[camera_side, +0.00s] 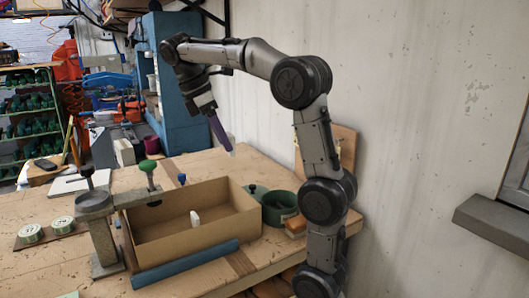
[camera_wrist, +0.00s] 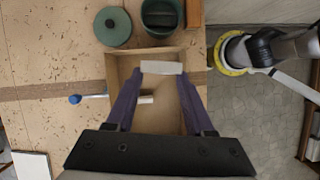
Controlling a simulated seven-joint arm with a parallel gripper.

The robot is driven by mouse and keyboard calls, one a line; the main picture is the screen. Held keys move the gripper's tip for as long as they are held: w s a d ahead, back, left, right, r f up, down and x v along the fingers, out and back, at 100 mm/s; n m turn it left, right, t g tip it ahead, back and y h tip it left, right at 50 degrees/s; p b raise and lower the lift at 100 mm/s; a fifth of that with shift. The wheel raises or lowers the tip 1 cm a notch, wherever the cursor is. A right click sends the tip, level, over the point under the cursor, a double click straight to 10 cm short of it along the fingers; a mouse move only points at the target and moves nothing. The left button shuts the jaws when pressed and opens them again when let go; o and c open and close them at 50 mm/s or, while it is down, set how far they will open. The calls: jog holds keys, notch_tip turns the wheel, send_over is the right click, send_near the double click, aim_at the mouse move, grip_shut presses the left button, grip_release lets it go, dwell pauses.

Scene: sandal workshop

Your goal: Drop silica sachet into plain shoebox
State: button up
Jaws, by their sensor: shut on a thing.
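My gripper (camera_side: 228,146), with long purple fingers, is shut on a small white sachet (camera_wrist: 161,67). The sachet also shows pale at the fingertips in the side view (camera_side: 231,151). The plain brown shoebox (camera_side: 155,252) stands open on the bench. My gripper is held well above the bench, and in the wrist view the box (camera_wrist: 111,75) shows below and between the fingers (camera_wrist: 161,70). A small white piece (camera_side: 195,218) is inside the box; it also shows in the wrist view (camera_wrist: 146,99). The fingers and wrist hide part of the box.
A green pot (camera_side: 279,208) and its green lid (camera_side: 252,190) stand beyond the box's right end. A blue roll (camera_side: 186,266) lies along its front. A clamp (camera_side: 100,225) stands at its left.

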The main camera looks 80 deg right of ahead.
jog(key=w+a+f+n, duration=0.2)
jog(key=w+a+f, duration=0.1)
jog(key=w, duration=0.6)
notch_tip(320, 180, down, 6)
jog(key=shift+w+a+t, duration=0.3)
jog(key=shift+a, duration=0.15)
jog(key=shift+f, duration=0.1)
jog(key=o, duration=1.4)
jog(key=shift+c, duration=0.2)
jog(key=v, duration=0.7)
jog(key=shift+a+r, duration=0.2)
jog(key=shift+r, duration=0.05)
